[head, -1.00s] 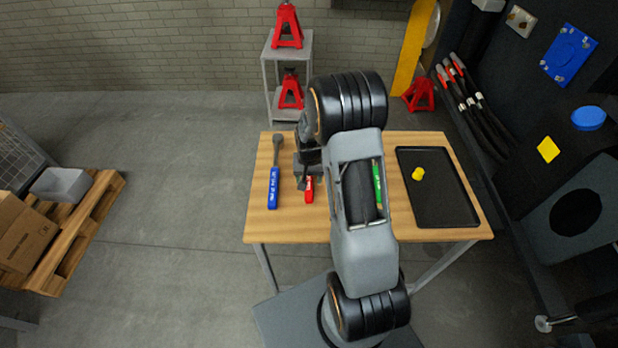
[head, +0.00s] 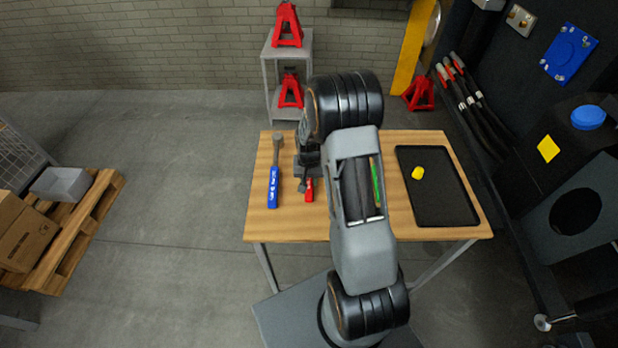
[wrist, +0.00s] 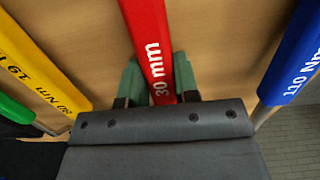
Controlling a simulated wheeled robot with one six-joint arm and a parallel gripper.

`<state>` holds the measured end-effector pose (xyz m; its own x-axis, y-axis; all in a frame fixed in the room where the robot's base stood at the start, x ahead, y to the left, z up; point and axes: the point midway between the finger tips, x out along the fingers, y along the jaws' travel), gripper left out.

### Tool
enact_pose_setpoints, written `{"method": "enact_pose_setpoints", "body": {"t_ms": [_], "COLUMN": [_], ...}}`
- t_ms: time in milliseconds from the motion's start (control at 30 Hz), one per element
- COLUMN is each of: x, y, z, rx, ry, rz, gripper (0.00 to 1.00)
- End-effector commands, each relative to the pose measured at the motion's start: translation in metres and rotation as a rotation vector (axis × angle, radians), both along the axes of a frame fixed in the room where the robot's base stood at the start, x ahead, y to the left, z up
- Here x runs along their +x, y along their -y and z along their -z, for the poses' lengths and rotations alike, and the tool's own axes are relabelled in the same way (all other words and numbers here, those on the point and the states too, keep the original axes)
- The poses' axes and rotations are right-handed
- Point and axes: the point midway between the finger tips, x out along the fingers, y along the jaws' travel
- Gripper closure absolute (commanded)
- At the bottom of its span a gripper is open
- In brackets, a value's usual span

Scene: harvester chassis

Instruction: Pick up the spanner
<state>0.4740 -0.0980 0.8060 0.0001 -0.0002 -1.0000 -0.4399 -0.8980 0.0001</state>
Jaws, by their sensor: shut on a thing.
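The spanner has a red handle marked 30 mm (wrist: 156,45). In the head view its red handle (head: 309,191) lies over the table between the blue-handled tool and my arm. The rest of it is hidden under my gripper. My gripper (wrist: 160,84) is shut on the spanner, with a green fingertip on each side of the red handle. In the head view my gripper (head: 306,176) is low over the wooden table (head: 285,225). I cannot tell whether the spanner is clear of the tabletop.
A blue-handled tool (head: 273,188) marked 110 Nm (wrist: 292,62) lies left of the spanner in the head view. The wrist view shows yellow (wrist: 38,66) and green (wrist: 14,109) handles. A black tray (head: 445,200) holding a small yellow piece (head: 417,173) is on the table's right.

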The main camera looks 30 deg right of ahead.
Motion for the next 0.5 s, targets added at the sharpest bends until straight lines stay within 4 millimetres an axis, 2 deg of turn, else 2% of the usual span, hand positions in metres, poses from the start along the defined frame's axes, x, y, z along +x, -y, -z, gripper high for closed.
{"method": "enact_pose_setpoints", "body": {"t_ms": [500], "x": [0.0007], "y": [0.0001], "z": [-0.0038], "rx": [0.000], "ry": [0.002], "rz": [0.000], "gripper": [1.00]}}
